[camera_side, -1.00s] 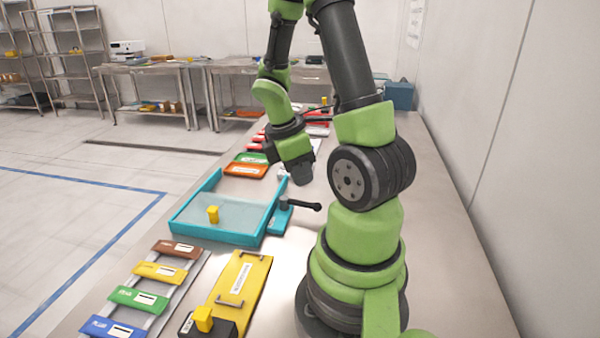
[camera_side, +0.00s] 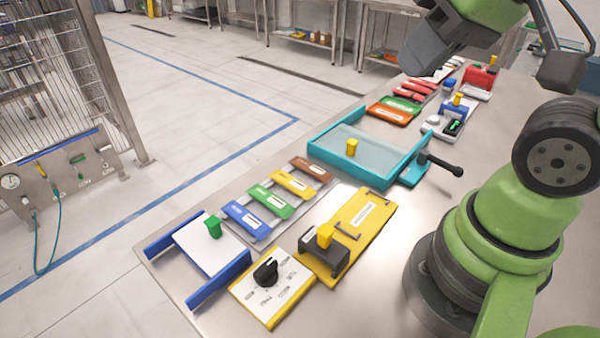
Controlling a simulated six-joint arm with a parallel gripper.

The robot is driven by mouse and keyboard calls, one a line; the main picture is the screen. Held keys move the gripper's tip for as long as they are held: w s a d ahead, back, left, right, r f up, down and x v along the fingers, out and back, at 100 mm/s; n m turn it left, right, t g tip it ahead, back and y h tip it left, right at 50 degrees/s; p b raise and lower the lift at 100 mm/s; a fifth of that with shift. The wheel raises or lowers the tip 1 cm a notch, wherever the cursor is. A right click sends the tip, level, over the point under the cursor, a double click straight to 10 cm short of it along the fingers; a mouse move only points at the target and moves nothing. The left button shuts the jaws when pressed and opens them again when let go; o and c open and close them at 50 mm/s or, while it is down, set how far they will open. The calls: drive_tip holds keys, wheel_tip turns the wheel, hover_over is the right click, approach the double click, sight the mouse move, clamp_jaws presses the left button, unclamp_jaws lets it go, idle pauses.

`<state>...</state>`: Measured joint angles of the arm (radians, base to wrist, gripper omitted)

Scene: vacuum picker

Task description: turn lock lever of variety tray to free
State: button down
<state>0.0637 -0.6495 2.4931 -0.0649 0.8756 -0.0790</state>
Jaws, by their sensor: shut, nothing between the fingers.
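A turquoise tray (camera_side: 318,149) with a pale see-through panel and a small yellow block (camera_side: 351,147) on it lies mid-table. No label on it is readable. A black lever (camera_side: 440,163) with a round end sits on a turquoise block (camera_side: 413,176) at the tray's right side. The lever points right, away from the tray. My gripper (camera_side: 415,68) is a dark shape at the top, in the air beyond and above the lever, apart from it. It is shut and empty. Its fingertips are small and hard to make out.
Near the tray are coloured label plates (camera_side: 262,198), a yellow plate with handles (camera_side: 360,222), a black knob panel (camera_side: 272,290) and a blue-edged tray (camera_side: 217,285). More coloured trays (camera_side: 400,103) lie beyond. The bare table right of the yellow plate is clear.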

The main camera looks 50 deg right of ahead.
drive_tip(key=s+a+r+t+y, duration=0.1)
drive_tip(key=a, duration=0.1)
drive_tip(key=n+g+h, duration=1)
drive_tip(key=n+h, duration=0.7)
drive_tip(key=n, duration=0.2)
approach(446, 167)
drive_tip(key=v, duration=0.3)
drive_tip(key=shift+s+r, duration=0.1)
drive_tip(key=shift+r, duration=0.25)
drive_tip(key=shift+s+d+f+n+t, duration=0.2)
drive_tip(key=shift+f+n+t, duration=0.1)
drive_tip(key=shift+f+n, duration=0.25)
drive_tip(key=shift+x, duration=5)
drive_tip(key=shift+r, duration=0.15)
